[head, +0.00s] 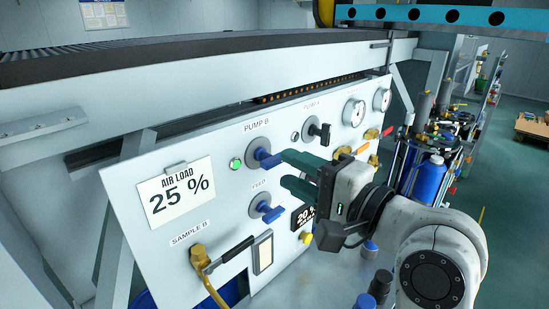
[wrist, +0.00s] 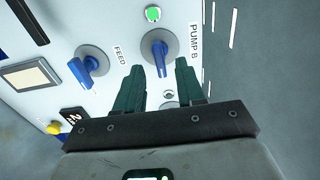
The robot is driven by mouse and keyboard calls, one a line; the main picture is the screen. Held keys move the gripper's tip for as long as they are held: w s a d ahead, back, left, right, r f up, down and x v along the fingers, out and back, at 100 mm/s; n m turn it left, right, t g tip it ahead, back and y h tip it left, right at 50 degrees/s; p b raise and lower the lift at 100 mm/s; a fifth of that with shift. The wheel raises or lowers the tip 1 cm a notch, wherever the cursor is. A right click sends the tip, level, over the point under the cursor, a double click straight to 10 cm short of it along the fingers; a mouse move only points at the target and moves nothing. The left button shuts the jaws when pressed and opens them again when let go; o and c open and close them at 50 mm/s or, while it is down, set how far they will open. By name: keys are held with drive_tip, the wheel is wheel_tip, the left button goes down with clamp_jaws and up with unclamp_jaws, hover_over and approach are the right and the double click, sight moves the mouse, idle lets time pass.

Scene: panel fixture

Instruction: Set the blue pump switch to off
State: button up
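The blue PUMP B switch (head: 268,159) is a lever handle on a round grey plate, high on the white panel (head: 232,211). It also shows in the wrist view (wrist: 160,54), its handle pointing down the picture towards my gripper. A green lamp (head: 235,163) beside it looks lit. My gripper (head: 282,168) has two dark green fingers, spread apart and empty. In the head view the fingers are just right of the switch. In the wrist view the handle's end lies between the fingertips (wrist: 159,68); I cannot tell whether they touch it.
A similar blue FEED switch (head: 267,208) sits below, and a black PUMP A handle (head: 319,132) up and right. Gauges (head: 354,113), a brass SAMPLE B fitting (head: 199,256) and an AIR LOAD 25 % card (head: 178,192) are also on the panel. A beam (head: 200,97) runs above.

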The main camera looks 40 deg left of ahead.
sight(278, 163)
drive_tip(key=shift+w+a, duration=0.2)
drive_tip(key=shift+a, duration=2.35)
drive_tip(key=shift+c, duration=0.4)
clamp_jaws()
